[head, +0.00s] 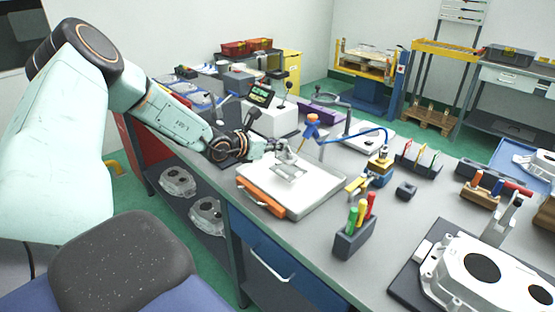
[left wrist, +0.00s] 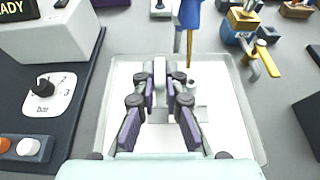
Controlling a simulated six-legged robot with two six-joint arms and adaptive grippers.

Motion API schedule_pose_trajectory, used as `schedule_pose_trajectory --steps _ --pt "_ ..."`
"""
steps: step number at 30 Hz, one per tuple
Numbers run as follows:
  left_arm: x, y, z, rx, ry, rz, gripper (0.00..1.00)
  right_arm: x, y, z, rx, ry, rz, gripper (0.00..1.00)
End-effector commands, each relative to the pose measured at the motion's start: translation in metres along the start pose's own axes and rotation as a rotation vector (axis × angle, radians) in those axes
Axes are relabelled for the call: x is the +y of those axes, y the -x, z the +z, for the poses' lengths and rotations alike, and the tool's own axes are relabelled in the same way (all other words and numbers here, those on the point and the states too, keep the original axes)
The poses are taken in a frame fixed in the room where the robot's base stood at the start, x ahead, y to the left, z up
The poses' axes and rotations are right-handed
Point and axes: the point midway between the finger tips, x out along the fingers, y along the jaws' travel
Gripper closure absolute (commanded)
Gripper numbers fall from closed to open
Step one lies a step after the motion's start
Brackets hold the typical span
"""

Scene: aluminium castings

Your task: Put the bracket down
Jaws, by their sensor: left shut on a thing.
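The bracket (head: 289,169) is a small pale metal piece with a flat foot and an upright part. My left gripper (head: 282,152) is shut on its upright part, over the white board (head: 322,188) on the bench. My right gripper is not in view.
A blue and orange tool (head: 312,128) stands just behind the bracket. An orange strip (head: 262,199) runs along the board's near left edge. A pen holder (head: 354,238) stands to the right, and a large casting (head: 470,270) lies at front right. The board's right part is clear.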

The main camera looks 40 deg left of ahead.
Motion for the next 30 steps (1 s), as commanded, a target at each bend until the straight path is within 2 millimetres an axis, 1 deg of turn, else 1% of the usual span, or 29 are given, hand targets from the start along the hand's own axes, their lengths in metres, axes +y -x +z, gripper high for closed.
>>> schedule_pose_trajectory --steps 2,6,10,19,24,25,30 --pt "0.000 -0.003 -0.001 0.000 0.000 0.000 1.00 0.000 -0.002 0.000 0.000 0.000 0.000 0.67" --pt "-0.001 -0.010 -0.019 0.003 -0.002 -0.002 1.00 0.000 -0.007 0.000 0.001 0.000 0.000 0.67" --pt "0.000 -0.015 -0.029 0.001 -0.002 -0.001 1.00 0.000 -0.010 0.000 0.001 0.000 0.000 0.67" --pt "0.000 -0.015 -0.031 -0.003 0.000 0.000 1.00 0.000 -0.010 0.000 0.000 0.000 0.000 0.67" --pt "0.000 -0.017 -0.035 -0.002 0.000 0.000 1.00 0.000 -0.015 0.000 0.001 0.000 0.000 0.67" --pt "0.000 -0.016 -0.035 -0.001 0.000 0.000 0.88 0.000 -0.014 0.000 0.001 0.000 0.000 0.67" --pt "0.000 -0.016 -0.034 -0.001 0.000 0.000 0.73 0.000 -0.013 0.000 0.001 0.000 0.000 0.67"
